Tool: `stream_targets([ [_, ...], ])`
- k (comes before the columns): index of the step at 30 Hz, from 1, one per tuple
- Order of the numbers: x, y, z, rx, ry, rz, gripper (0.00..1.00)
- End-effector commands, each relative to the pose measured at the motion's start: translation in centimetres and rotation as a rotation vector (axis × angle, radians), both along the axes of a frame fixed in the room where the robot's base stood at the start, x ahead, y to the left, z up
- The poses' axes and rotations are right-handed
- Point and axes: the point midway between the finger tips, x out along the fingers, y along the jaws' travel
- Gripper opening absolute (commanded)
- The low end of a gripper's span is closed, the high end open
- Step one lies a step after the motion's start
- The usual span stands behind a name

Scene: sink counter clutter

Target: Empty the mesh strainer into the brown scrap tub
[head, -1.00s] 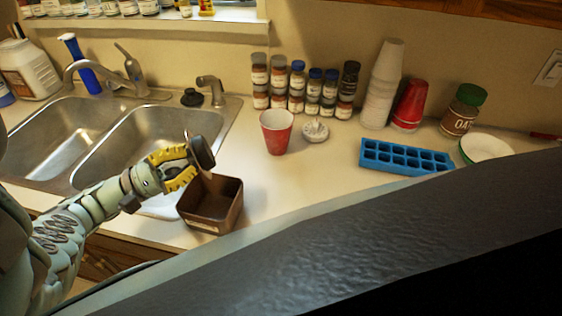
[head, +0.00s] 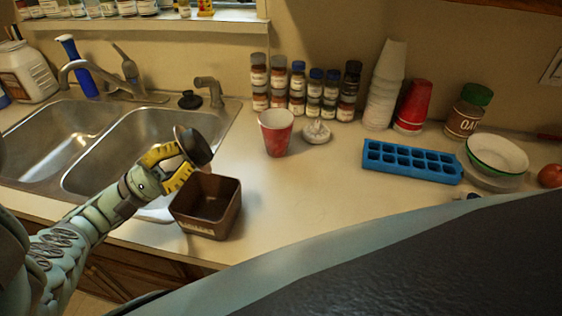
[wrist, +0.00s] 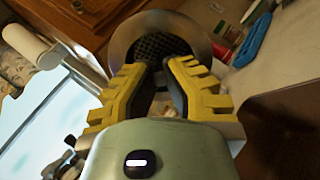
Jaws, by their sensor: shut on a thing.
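My gripper (head: 176,164) has yellow-padded fingers and is shut on the dark round mesh strainer (head: 194,146). The strainer is held tilted above the back left of the brown scrap tub (head: 206,207), apart from it. In the wrist view the strainer's metal rim and dark mesh (wrist: 160,45) show just beyond the fingertips (wrist: 160,80). The tub is square and open, and stands on the counter right of the sink. Its inside is shadowed, so I cannot make out its contents. I cannot tell whether anything is left in the strainer.
A double sink (head: 140,140) lies behind and left of the tub. A red cup (head: 276,135) and a white juicer-like piece (head: 317,131) stand behind right. A blue ice tray (head: 411,162) and bowl (head: 497,155) are farther right. The counter right of the tub is clear.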

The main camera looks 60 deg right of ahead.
Motion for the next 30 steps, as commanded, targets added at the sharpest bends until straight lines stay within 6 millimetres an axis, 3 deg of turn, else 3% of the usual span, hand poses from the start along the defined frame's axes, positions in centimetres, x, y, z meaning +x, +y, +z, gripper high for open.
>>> stream_targets([
  [30,-0.13,-0.17,-0.84,-0.169,0.113,0.001,0.0],
])
